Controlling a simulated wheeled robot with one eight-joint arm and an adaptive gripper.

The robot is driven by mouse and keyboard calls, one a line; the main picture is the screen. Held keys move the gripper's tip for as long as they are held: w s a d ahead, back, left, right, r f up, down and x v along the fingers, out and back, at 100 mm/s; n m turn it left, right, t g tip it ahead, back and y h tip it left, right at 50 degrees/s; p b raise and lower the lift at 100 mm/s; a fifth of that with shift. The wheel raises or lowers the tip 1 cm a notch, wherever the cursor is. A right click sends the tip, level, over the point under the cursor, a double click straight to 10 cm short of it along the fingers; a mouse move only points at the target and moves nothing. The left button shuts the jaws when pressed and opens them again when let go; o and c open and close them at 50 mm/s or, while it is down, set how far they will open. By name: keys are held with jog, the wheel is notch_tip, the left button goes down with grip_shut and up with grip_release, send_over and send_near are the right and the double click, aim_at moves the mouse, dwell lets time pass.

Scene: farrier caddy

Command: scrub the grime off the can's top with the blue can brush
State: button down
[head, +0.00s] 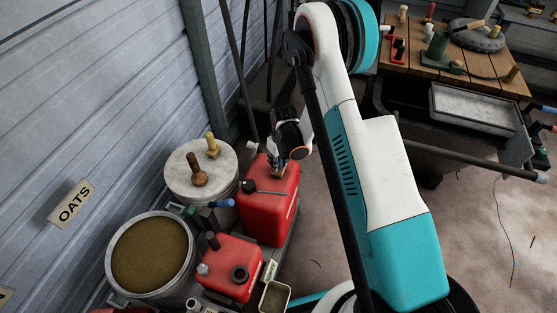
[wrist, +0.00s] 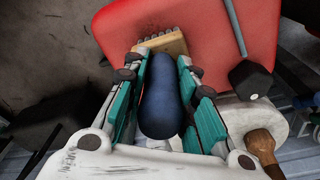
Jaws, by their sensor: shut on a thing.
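The tall red can (head: 262,216) stands by the wall; its red top (wrist: 225,35) fills the upper part of the wrist view. My gripper (head: 279,163) is over this can's top, toward its back. Its jaws are shut on the dark blue handle of the can brush (wrist: 160,100), one teal finger on each side. The brush's pale wooden head (wrist: 165,43) with a row of bristle tufts lies over the red top. I cannot tell whether the bristles touch it. No grime can be made out; the brush and jaws cover part of the top.
A lidded metal bin (head: 180,165) and an open bin of brown grain (head: 150,255) are at left. A wooden workbench (head: 455,60) stands at back right.

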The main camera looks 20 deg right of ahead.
aim_at(275, 173)
jog(key=shift+s+a+f, duration=0.1)
jog(key=shift+s+a, duration=0.4)
jog(key=shift+s, duration=0.25)
jog(key=shift+s+a, duration=0.45)
jog(key=shift+s, duration=0.3)
jog(key=shift+w, duration=0.1)
jog(key=shift+w+d, duration=0.55)
jog(key=shift+w, duration=0.25)
jog(key=shift+w+d, duration=0.55)
jog(key=shift+w, duration=0.25)
jog(key=shift+w, duration=0.1)
jog(key=shift+w+d, duration=0.55)
jog(key=shift+w, duration=0.2)
jog(key=shift+w+d, duration=0.5)
jog(key=shift+w, duration=0.25)
